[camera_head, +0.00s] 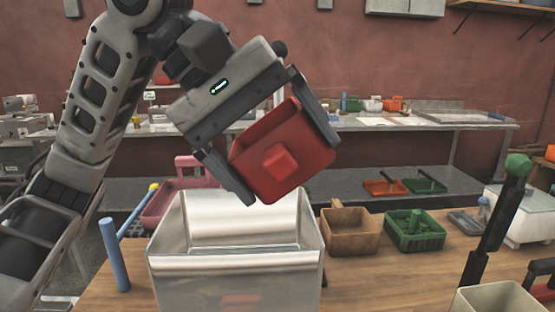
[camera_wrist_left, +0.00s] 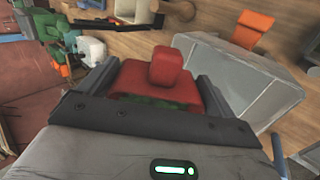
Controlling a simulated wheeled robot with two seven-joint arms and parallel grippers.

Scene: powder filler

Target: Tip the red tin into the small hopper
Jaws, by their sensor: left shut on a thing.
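The red tin (camera_head: 300,186), an open box with a knob on its side, is held tilted in the air. My left gripper (camera_head: 285,165) is shut on it, one finger along each side. In the left wrist view the tin (camera_wrist_left: 165,82) shows some green stuff inside, by the gripper's palm. A shiny open-topped metal hopper (camera_head: 215,268) stands on the table below the tin. The tin's lower edge is above the hopper's back right rim in the head view. The hopper (camera_wrist_left: 262,92) also shows in the left wrist view. My right gripper is not in view.
A brown bin (camera_head: 350,240) and a green bin (camera_head: 405,240) stand right of the hopper. A pink basket (camera_head: 160,208) is behind it, and a blue post (camera_head: 114,255) rises at its left. A beige container (camera_head: 495,300) and a black green-topped post (camera_head: 492,225) are at right.

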